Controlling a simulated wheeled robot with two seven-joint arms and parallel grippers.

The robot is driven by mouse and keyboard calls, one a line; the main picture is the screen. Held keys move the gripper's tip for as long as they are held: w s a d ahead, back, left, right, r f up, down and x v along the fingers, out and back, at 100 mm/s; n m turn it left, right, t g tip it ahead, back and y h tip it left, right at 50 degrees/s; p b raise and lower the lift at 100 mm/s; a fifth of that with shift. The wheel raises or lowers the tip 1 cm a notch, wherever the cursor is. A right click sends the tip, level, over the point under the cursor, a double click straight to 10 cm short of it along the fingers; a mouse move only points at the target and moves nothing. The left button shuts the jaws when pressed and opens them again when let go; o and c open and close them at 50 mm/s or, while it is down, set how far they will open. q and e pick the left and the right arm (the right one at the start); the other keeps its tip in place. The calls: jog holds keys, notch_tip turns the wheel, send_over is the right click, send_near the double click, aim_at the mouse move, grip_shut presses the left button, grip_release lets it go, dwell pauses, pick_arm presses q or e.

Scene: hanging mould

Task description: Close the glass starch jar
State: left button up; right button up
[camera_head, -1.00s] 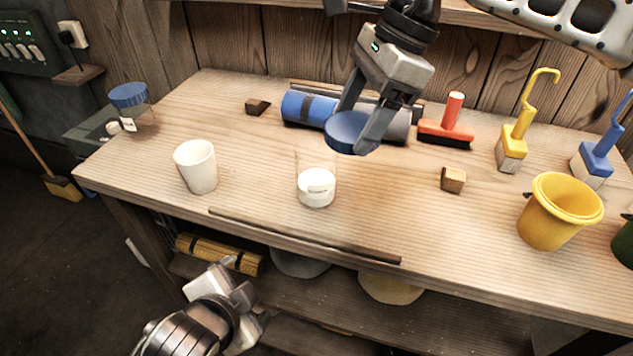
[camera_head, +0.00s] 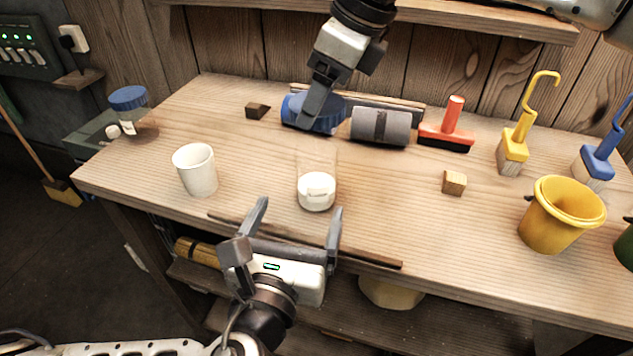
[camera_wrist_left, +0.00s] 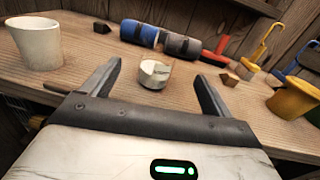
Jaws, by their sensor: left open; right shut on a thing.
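The starch jar (camera_head: 316,192) stands upright and uncovered near the front middle of the bench. Its clear wall is faint and white starch shows at the bottom. It also shows in the left wrist view (camera_wrist_left: 154,75). My left gripper (camera_head: 299,212) is open and empty at the bench's front edge, with its fingers pointing at the jar and apart from it. My right gripper (camera_head: 314,112) is shut on a blue lid (camera_head: 328,122), behind and above the jar. The lid looks tilted and is partly hidden by the fingers.
A white cup (camera_head: 196,170) stands left of the jar, and a thin dark strip (camera_head: 370,258) lies along the front edge. Blue (camera_wrist_left: 139,33) and grey (camera_head: 381,126) rolls lie behind. A wooden block (camera_head: 454,183) and yellow bucket (camera_head: 562,213) are right. A blue-lidded jar (camera_head: 128,100) stands far left.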

aim_at(321, 153)
pick_arm(q)
jog(key=shift+m, duration=0.3)
jog(key=shift+d, duration=0.1)
jog(key=x, duration=1.2)
jog(key=shift+r, duration=0.15)
jog(key=c, duration=1.5)
pick_arm(e)
jog(key=shift+f, duration=2.45)
jog(key=shift+f, duration=0.1)
jog(key=shift+f, duration=0.8)
jog(key=shift+f, duration=0.55)
